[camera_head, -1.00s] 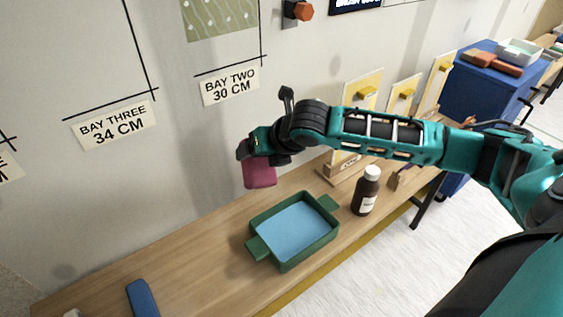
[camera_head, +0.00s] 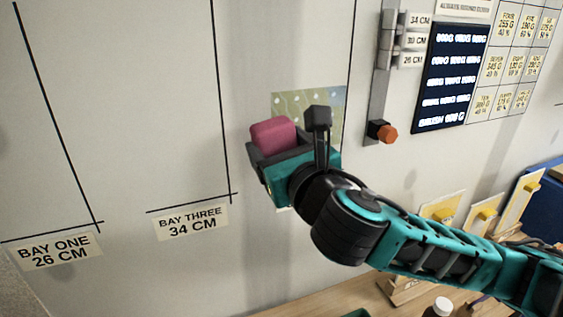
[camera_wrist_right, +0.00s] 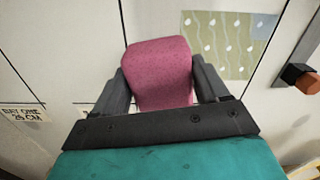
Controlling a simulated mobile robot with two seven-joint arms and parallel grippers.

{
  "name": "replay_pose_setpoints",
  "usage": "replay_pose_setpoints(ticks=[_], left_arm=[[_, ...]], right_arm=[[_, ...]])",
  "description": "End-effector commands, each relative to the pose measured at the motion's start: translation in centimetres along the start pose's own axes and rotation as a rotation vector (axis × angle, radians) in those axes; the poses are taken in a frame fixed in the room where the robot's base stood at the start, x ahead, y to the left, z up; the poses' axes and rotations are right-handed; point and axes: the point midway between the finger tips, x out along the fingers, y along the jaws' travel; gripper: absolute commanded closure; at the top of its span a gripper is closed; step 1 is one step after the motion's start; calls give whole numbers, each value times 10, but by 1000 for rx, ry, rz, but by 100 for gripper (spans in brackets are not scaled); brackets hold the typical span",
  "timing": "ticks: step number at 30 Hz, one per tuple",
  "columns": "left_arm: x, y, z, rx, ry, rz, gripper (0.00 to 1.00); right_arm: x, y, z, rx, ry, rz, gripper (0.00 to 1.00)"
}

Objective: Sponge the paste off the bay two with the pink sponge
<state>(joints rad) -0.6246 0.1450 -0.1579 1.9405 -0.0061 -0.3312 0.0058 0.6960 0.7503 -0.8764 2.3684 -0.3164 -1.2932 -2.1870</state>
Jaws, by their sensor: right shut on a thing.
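My right gripper (camera_head: 272,143) is shut on the pink sponge (camera_head: 272,134), raised in front of the wall at bay two. In the right wrist view the sponge (camera_wrist_right: 160,72) sits between both fingers. A green patterned paper piece (camera_head: 335,107) is on the bay two wall, partly hidden by my gripper. In the right wrist view this paper (camera_wrist_right: 217,45) is right of the sponge, with a blue-grey patch at its upper right. Whether the sponge touches the wall is unclear. The bay two label is hidden behind my arm. My left gripper is out of view.
The bay three label (camera_head: 191,222) and bay one label (camera_head: 54,251) are on the wall to the left. An orange knob (camera_head: 383,132) sticks out to the right. Below are the wooden bench (camera_head: 322,302), a bottle (camera_head: 441,306) and yellow-handled tools (camera_head: 442,213).

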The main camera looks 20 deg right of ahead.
Motion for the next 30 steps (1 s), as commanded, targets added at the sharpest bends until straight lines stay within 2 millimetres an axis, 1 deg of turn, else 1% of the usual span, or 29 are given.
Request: replay_pose_setpoints(ticks=[8, 13, 24, 30], left_arm=[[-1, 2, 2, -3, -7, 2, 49], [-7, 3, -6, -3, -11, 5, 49], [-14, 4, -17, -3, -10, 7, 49], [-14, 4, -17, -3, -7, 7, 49]], right_arm=[[0, 0, 0, 0, 0, 0, 58], [-1, -1, 3, 2, 2, 1, 58], [43, 0, 1, 3, 1, -1, 58], [59, 0, 0, 3, -1, 0, 58]])
